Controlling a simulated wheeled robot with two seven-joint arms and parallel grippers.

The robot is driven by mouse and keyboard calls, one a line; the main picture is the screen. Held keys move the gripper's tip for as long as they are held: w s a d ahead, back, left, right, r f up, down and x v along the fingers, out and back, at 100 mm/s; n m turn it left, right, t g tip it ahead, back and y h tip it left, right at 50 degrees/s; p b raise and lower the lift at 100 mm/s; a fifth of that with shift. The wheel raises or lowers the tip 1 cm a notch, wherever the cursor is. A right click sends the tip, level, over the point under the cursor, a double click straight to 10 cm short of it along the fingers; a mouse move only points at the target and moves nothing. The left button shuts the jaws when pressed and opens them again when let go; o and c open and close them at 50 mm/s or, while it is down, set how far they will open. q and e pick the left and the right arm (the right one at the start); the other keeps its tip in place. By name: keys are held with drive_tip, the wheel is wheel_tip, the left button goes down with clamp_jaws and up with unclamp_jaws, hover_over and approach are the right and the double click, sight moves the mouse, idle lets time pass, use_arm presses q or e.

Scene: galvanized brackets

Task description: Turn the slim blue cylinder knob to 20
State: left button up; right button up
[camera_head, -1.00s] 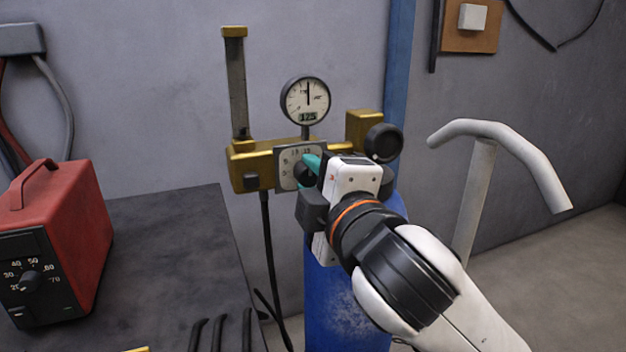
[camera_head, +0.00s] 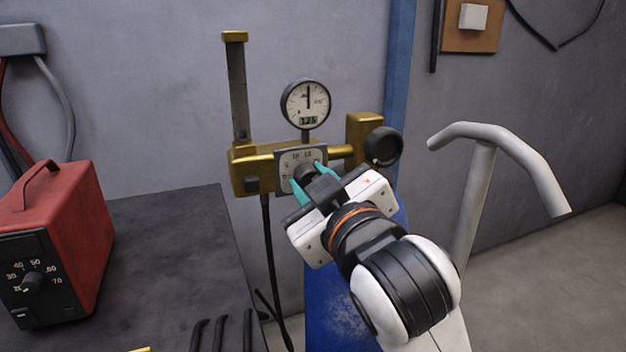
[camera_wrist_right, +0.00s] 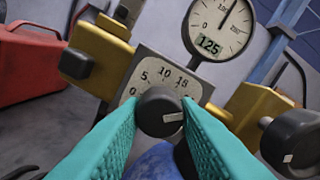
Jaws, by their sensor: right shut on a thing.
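The slim blue cylinder (camera_head: 332,312) stands behind my right arm, under a brass regulator (camera_head: 252,164). Its black knob (camera_wrist_right: 160,110) sits on a pale dial plate (camera_wrist_right: 150,75) with the numbers 0, 5, 10 and 15 readable. A white mark is on the right part of the knob face in the wrist view; I cannot tell what number it points to. My right gripper (camera_head: 310,180) has its teal fingers on both sides of the knob and is shut on it. In the wrist view the fingers (camera_wrist_right: 160,125) flank it. My left gripper is not in view.
A round gauge (camera_head: 305,104) with a display reading 125 stands above the dial. Another black knob (camera_head: 383,146) is at the regulator's right end. A red box (camera_head: 60,235) stands on the dark table (camera_head: 170,230) at left. A pale T-shaped handle (camera_head: 485,150) is at right.

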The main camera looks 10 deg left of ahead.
drive_tip(key=shift+f+m, duration=0.2)
drive_tip(key=shift+m, duration=0.5)
drive_tip(key=o, duration=1)
drive_tip(key=shift+c, duration=0.2)
drive_tip(key=shift+s+d+r, duration=0.1)
drive_tip(key=shift+s, duration=0.05)
drive_tip(key=b+v, duration=0.4)
drive_tip(key=v, duration=0.7)
drive_tip(key=shift+s+d, duration=0.25)
drive_tip(key=shift+s, duration=0.05)
